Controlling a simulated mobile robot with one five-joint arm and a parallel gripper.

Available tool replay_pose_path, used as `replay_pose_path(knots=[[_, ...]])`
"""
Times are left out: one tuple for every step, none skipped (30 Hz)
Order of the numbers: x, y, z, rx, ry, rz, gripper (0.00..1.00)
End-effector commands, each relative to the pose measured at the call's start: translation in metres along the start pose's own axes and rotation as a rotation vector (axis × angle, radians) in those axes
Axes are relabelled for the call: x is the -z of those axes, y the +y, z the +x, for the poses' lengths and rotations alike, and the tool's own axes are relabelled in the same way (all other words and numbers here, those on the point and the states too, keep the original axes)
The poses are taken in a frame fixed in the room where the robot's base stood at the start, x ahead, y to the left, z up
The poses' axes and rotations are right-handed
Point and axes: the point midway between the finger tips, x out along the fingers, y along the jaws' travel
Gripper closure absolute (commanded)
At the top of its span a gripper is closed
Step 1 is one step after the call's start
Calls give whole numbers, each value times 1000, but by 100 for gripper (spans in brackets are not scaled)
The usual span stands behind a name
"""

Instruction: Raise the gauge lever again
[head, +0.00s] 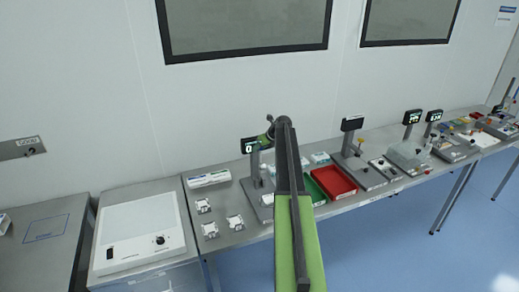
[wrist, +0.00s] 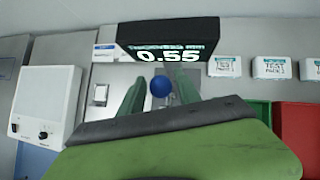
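The gauge display (wrist: 168,40) reads 0.55 under a thickness mm heading in the wrist view. In the head view the gauge's screen (head: 250,147) stands on a grey column, partly hidden by my arm. The lever's blue ball knob (wrist: 161,88) shows just below the display in the wrist view. My gripper (wrist: 160,92) has its two green fingers apart, one on each side of the knob. A small gap shows at the left finger; whether the right finger touches the knob I cannot tell. The lever's shaft is hidden.
A white box with a black knob (head: 139,232) stands left of the gauge. Small white sample holders (head: 235,222) lie on the bench. A red tray (head: 334,181) and a green tray lie to the right. Further instruments (head: 353,124) stand beyond them.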

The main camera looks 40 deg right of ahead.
Motion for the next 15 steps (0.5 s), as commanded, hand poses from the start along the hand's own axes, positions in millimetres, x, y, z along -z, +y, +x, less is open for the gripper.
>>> replay_pose_path(knots=[[0,0,0,0,1,0,52],[0,0,0,0,1,0,50],[0,0,0,0,1,0,50],[1,0,0,0,1,0,50],[1,-1,0,0,2,0,50],[1,-1,0,0,2,0,50],[1,-1,0,0,2,0,50],[1,-1,0,0,2,0,50],[1,-1,-1,0,2,0,50],[1,-1,-1,0,2,0,50],[1,-1,-2,0,2,0,50],[0,-1,-4,0,2,0,50],[0,-1,-6,1,2,1,50],[0,0,-10,1,3,1,50],[-1,0,-15,1,3,1,50]])
